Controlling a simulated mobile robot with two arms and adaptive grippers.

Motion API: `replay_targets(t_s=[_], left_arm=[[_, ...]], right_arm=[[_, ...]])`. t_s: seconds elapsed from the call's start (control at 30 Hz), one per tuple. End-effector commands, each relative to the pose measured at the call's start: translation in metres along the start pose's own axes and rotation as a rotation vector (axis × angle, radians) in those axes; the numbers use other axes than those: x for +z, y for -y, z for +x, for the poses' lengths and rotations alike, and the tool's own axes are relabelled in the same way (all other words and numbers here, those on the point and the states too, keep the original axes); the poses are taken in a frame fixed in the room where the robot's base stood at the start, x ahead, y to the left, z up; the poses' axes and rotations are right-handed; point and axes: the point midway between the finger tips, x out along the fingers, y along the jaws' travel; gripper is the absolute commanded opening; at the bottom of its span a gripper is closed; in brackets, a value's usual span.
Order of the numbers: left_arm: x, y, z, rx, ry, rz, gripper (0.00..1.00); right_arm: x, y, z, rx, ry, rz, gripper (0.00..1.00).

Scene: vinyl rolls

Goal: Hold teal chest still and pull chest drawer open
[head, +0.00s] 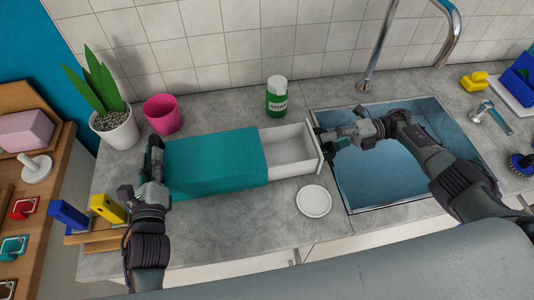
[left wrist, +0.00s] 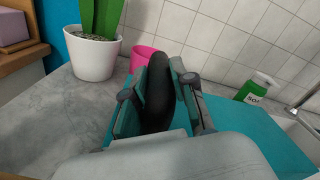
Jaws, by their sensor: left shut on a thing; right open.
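The teal chest (head: 215,163) lies on the grey counter, with its white drawer (head: 292,150) pulled out to the right. The drawer's inside shows and looks empty. My left gripper (head: 154,160) is at the chest's left end; in the left wrist view its fingers (left wrist: 160,95) are closed around a black upright part there, with the teal top behind. My right gripper (head: 326,139) is open just right of the drawer's white front, close to it. Whether it touches the front is unclear.
A white saucer (head: 314,201) lies in front of the drawer. A green soap bottle (head: 276,97) stands behind it. The sink (head: 400,185) is to the right. A pink pot (head: 162,114) and a potted plant (head: 116,128) stand behind the chest's left end.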

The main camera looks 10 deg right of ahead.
Motion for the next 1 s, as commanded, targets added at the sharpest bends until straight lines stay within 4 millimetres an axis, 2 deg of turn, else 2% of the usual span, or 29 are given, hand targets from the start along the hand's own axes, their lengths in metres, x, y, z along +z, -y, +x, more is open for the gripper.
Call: replay_targets(t_s=[0.03, 0.43, 1.0], left_arm=[[-0.006, -0.005, -0.001, 0.013, -0.013, -0.001, 0.0], [-0.006, -0.005, -0.001, 0.013, -0.013, -0.001, 0.0], [-0.006, -0.005, -0.001, 0.013, -0.014, -0.001, 0.0]], right_arm=[[0.0, 0.001, 0.0, 0.0, 0.0, 0.0, 0.46], [0.001, 0.001, -0.002, 0.0, 0.0, 0.0, 0.46], [0.002, 0.006, -0.03, -0.002, 0.001, 0.001, 0.46]])
